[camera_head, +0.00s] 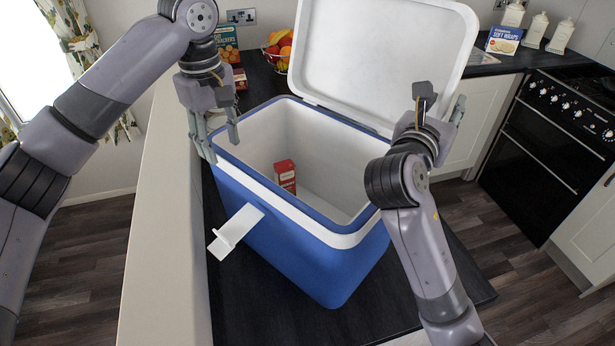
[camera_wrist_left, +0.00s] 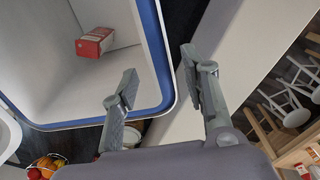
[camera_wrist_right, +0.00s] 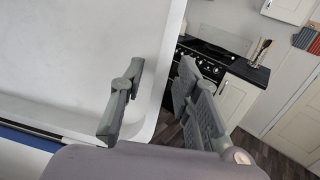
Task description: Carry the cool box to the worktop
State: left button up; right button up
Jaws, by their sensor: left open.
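The blue cool box (camera_head: 300,250) with a white rim stands on the dark worktop (camera_head: 260,325), its white lid (camera_head: 385,55) swung open at the back. A small red carton (camera_head: 285,176) is inside; it also shows in the left wrist view (camera_wrist_left: 95,42). My left gripper (camera_head: 222,148) is open at the box's left rim, its fingers pointing down on either side of the rim's edge. Contact cannot be told. My right gripper (camera_wrist_right: 162,68) is open at the lid's right edge, which appears between its fingers. In the head view my right wrist hides part of the box's right rim.
A white handle (camera_head: 235,230) sticks out from the box's front. A fruit bowl (camera_head: 278,50) and a cracker box (camera_head: 227,45) stand behind at the left. A soft wraps box (camera_head: 504,40) and white canisters (camera_head: 535,30) are at the back right, above a black oven (camera_head: 550,140).

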pick_arm(q)
notch_tip(320, 180, up, 4)
jog(key=shift+r, duration=0.4)
pick_arm(e)
jog(key=shift+s+a, duration=0.1)
jog(key=v, duration=1.1)
jog(key=shift+s+a, duration=0.2)
jog(key=shift+s, duration=0.1)
